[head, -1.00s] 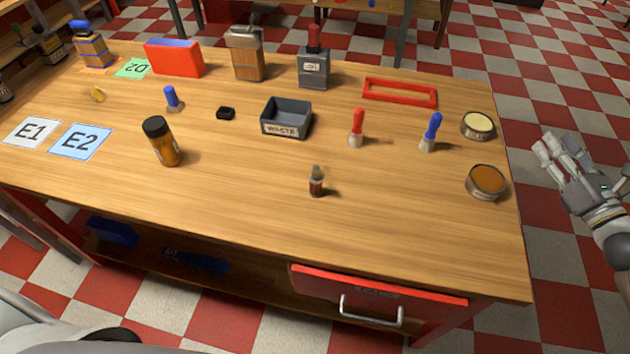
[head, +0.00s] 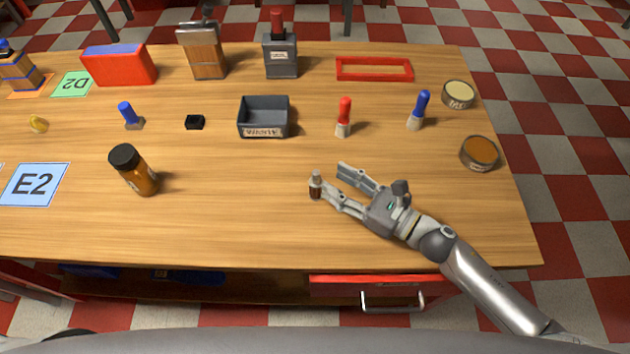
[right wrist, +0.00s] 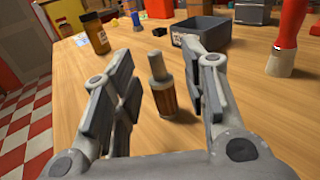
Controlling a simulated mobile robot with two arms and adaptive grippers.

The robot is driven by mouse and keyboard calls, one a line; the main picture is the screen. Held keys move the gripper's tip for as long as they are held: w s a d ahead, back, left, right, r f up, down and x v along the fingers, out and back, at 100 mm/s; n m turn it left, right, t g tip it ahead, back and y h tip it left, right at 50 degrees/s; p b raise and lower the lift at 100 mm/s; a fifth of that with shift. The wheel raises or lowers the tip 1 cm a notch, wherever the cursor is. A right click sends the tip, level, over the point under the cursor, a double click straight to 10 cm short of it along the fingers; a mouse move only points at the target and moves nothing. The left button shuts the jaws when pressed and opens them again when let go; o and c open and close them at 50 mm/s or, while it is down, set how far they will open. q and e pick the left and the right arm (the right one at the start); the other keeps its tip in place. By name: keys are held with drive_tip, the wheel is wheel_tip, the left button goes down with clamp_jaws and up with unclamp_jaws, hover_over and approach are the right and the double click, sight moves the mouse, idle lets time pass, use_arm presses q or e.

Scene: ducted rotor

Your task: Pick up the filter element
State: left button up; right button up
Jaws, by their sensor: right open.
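A small upright piece with a brown ribbed body and a grey top, which looks like the filter element (head: 316,187), stands on the wooden table in the head view. It also shows in the right wrist view (right wrist: 164,97), framed between the two fingers. My right gripper (head: 334,177) is open and low over the table, its fingers pointing left. In the head view its fingertips are just right of the element, the nearer one very close to it. I cannot tell whether they touch. My left gripper is not in view.
An amber jar with a black lid (head: 134,170) stands to the left. Behind are the grey waste tray (head: 264,118), a red-handled brush (head: 344,118) and a blue-handled one (head: 419,110). Two round tins, one amber (head: 479,153), stand at the right edge. The table front is clear.

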sight(319, 178)
drive_tip(key=shift+w+a, duration=0.25)
drive_tip(key=shift+a, duration=0.1)
drive_tip(key=shift+p+x, duration=0.55)
drive_tip(key=shift+x, duration=0.35)
drive_tip(key=a, duration=0.1)
drive_tip(key=w+a, duration=0.1)
drive_tip(key=p, duration=0.1)
drive_tip(key=shift+w+a+f, duration=0.2)
drive_tip(key=shift+a+f, duration=0.15)
drive_tip(key=shift+a, duration=0.05)
drive_tip(key=shift+w+a, duration=0.1)
drive_tip(key=shift+a, duration=0.05)
drive_tip(key=shift+f, duration=0.1)
drive_tip(key=c, duration=0.8)
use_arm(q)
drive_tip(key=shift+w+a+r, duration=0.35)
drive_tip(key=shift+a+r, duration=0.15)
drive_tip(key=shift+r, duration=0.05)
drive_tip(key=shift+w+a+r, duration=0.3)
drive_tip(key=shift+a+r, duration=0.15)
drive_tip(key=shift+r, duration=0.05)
use_arm(e)
drive_tip(key=shift+c, duration=0.2)
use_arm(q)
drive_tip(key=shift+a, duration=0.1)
